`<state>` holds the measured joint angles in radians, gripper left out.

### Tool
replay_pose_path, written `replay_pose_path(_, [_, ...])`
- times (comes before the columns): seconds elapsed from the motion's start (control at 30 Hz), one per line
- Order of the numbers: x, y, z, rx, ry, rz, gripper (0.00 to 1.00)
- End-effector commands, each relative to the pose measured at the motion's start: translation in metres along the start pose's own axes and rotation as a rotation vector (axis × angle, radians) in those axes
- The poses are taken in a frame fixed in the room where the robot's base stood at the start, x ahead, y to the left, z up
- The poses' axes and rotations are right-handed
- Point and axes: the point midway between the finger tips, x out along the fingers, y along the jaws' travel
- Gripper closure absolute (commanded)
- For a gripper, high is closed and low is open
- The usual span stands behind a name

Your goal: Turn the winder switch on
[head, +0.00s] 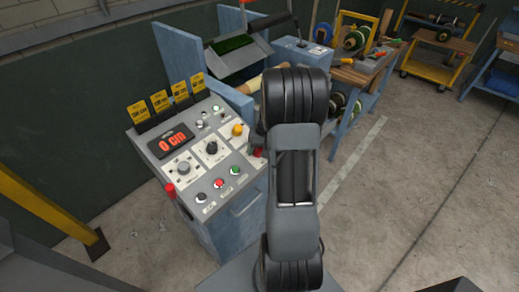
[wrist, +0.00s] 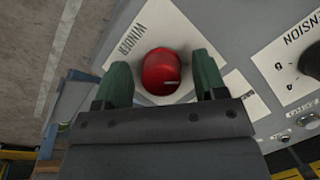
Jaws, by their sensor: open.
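The winder switch is a round red knob (wrist: 163,72) on a white plate lettered WINDER in the wrist view. A short pale mark on it points to the right in that view. My gripper (wrist: 162,78) is open, with one green fingertip on each side of the knob. A small gap seems to show on each side, though I cannot tell whether a finger touches. In the head view, a red knob (head: 258,153) shows at the right edge of the control panel (head: 205,218); my arm hides most of the gripper there.
A dial marked TENSION (wrist: 311,61) is at the right in the wrist view. The panel has a red display reading 0 cm (head: 171,142), several buttons, a yellow knob (head: 237,130) and a red knob at its left corner (head: 169,188). Bare floor (head: 400,190) lies right.

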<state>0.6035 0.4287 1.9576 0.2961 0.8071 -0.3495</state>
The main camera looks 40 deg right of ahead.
Motion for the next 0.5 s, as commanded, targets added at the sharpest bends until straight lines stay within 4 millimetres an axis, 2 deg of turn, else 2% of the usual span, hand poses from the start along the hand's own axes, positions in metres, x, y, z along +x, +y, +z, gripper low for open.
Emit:
replay_pose_path(0.23, [0.0007,-0.0001,0.0001,0.0,-0.001,0.0,0.35])
replay_pose_path(0.5, [0.0005,-0.0001,0.0001,0.0,-0.001,0.0,0.6])
